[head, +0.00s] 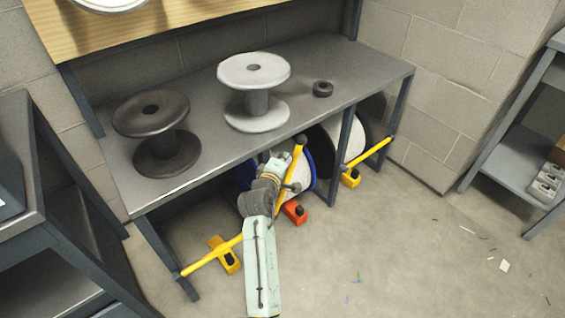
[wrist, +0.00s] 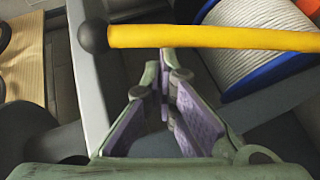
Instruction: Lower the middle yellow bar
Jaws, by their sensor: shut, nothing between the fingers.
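The middle yellow bar (head: 296,163) stands raised and steeply tilted in front of the bench, with a dark round knob (head: 301,139) at its top end. In the wrist view the yellow bar (wrist: 210,37) crosses the top of the picture, its knob (wrist: 93,37) at the left end. My gripper (wrist: 168,68) is shut and empty, its fingertips close to the bar near the knob end. I cannot tell whether they touch it. In the head view my arm hides the bar's lower part and most of the gripper.
Other yellow bars sit lower at left (head: 212,257) and right (head: 370,153). An orange block (head: 295,212) lies on the floor by my arm. A grey bench (head: 200,93) holds spools above; a blue-rimmed white reel (wrist: 262,40) is behind the bar. Floor to the right is mostly clear.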

